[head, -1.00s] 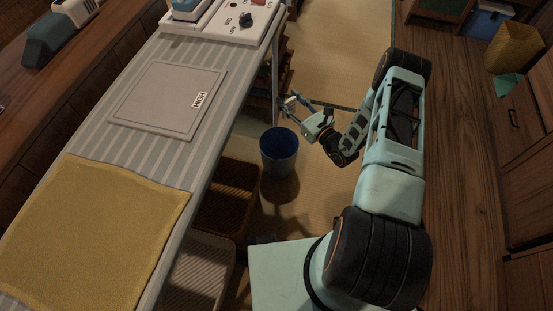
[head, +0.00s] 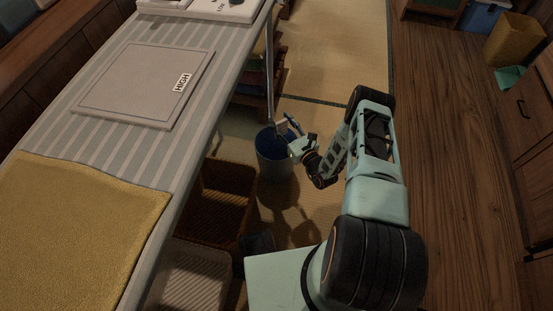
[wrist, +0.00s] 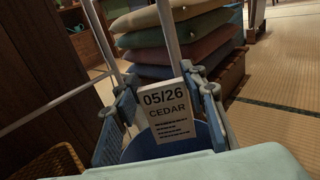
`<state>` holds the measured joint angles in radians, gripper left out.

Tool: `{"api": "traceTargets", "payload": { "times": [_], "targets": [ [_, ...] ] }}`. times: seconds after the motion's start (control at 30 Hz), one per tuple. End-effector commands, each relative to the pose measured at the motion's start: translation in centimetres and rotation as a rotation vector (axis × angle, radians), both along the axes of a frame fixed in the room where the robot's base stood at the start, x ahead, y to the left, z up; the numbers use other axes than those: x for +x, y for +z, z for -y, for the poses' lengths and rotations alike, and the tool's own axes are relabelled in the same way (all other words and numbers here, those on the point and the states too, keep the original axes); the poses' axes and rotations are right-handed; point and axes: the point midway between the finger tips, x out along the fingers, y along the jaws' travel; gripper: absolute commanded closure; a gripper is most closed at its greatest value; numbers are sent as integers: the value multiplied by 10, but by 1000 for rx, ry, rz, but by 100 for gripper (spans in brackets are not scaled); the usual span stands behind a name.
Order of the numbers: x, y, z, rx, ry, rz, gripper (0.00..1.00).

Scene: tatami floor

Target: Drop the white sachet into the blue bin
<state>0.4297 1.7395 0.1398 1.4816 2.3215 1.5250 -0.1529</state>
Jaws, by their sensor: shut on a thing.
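The white sachet (wrist: 166,112), printed "05/26 CEDAR", hangs upright between the fingers of my gripper (wrist: 165,94) in the wrist view. My gripper is shut on it. The blue bin (head: 274,168) stands on the tatami floor in the head view. My gripper (head: 284,130) is over the bin's opening there, and the sachet is too small to make out clearly. In the wrist view the blue bin (wrist: 203,134) shows behind and below the sachet. The bin's bottom is hidden.
A striped table (head: 132,133) with a yellow cloth (head: 75,225) and a grey panel (head: 140,82) is at the left. Woven baskets (head: 220,203) sit beneath it. Stacked cushions (wrist: 180,45) are beyond the bin. Tatami (head: 335,50) is open at the back.

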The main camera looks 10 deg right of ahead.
Motion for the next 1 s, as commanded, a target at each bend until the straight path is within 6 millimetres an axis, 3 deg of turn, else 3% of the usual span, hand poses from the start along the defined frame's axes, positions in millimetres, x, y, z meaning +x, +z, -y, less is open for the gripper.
{"api": "traceTargets", "payload": {
  "times": [0.03,0.2,0.5,0.53,0.7,1.0],
  "targets": [
    [0,-12,-1,-1,1,-1,78],
    [0,-26,0,0,0,-1,78],
    [0,-26,0,0,-1,0,78],
    [0,-26,0,0,0,0,59],
    [0,-26,0,0,0,0,41],
    [-2,-27,1,1,-1,-1,41]
  ]
}}
